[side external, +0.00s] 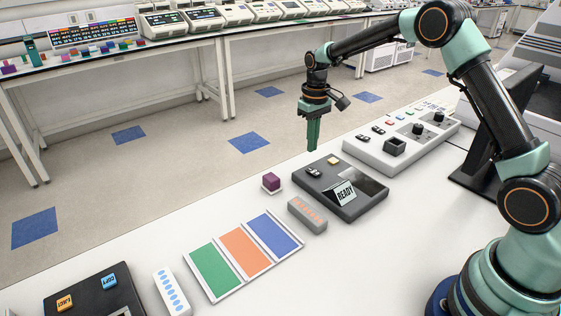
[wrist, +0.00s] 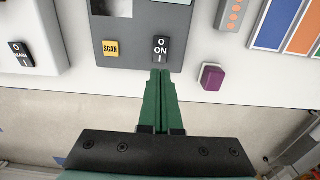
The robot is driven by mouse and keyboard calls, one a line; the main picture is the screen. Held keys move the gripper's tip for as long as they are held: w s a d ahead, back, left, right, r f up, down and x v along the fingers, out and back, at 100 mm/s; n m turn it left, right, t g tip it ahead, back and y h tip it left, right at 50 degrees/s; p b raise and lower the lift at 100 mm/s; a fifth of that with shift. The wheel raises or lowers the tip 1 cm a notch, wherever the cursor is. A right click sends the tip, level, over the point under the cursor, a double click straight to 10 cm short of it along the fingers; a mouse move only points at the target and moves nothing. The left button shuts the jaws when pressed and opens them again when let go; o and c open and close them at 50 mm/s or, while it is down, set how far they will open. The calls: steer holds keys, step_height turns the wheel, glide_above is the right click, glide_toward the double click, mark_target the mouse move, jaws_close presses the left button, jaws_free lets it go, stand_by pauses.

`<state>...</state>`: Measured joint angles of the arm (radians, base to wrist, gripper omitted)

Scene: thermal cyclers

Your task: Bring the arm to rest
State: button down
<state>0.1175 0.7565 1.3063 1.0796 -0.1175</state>
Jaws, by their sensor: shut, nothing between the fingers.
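My gripper (side external: 312,148) hangs pointing down in the side view, above the far edge of the white bench and just beyond the dark grey READY device (side external: 375,209). Its green fingers are shut together with nothing between them. In the wrist view, the closed fingertips (wrist: 161,76) appear just below the black ON rocker switch (wrist: 160,48) of that device. I cannot tell whether they touch it. A yellow SCAN button (wrist: 111,48) sits left of the switch. The arm is raised and bent over the bench.
A purple cube (side external: 271,181) sits on a small white pad near the bench edge. A grey control box (side external: 385,160) with knobs stands behind the device. Green, orange and blue panels (side external: 245,252) lie in front left. A dark box (side external: 85,290) with EJECT and COPY buttons is at lower left.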

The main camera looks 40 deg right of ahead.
steer(key=shift+r, duration=0.45)
steer(key=shift+r, duration=0.1)
steer(key=s+a+r+t, duration=0.2)
steer(key=s+r, duration=0.5)
steer(key=s+a+r+t, duration=0.2)
steer(key=s+a+r, duration=0.1)
steer(key=s+r, duration=0.5)
steer(key=s+a+f+t, duration=0.1)
steer(key=s, duration=0.6)
steer(key=shift+s+t, duration=0.15)
steer(key=shift+t, duration=0.15)
